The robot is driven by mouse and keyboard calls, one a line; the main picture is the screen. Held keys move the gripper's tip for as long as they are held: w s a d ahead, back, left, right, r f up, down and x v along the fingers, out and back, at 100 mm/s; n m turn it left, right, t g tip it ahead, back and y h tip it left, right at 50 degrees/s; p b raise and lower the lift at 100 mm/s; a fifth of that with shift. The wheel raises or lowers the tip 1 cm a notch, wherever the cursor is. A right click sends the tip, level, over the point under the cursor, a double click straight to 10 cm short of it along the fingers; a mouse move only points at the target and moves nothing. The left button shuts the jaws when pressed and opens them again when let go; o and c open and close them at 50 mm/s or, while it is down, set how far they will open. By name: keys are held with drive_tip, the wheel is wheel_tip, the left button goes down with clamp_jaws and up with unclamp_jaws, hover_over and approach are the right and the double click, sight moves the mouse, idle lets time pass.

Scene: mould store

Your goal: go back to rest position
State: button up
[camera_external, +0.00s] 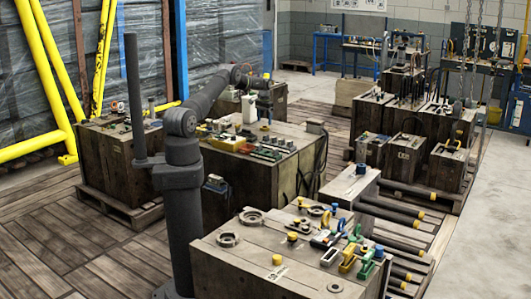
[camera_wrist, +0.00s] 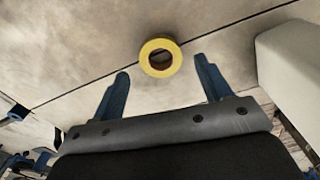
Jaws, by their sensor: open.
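My gripper (camera_wrist: 163,88) shows in the wrist view with its two blue fingers spread apart and nothing held between them. A yellow ring, like a tape roll (camera_wrist: 160,58), lies on the pale surface below, slightly beyond the fingertips and between their lines. In the external view my gripper (camera_external: 265,104) hangs at the end of my stretched arm, over the far part of the middle wooden crate (camera_external: 310,150). The exact gap between gripper and crate top cannot be told.
A white block-like object (camera_wrist: 291,70) stands close on the right in the wrist view. A white bottle (camera_external: 249,109) stands beside my gripper. Small parts cover the middle crate; a front crate (camera_external: 235,275) holds clamps and rings. Yellow bars (camera_external: 45,70) stand at left.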

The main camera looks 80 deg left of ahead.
wheel_tip(320, 180, down, 4)
drive_tip(key=shift+r, duration=0.15)
wheel_tip(320, 180, up, 2)
drive_tip(key=shift+r, duration=0.95)
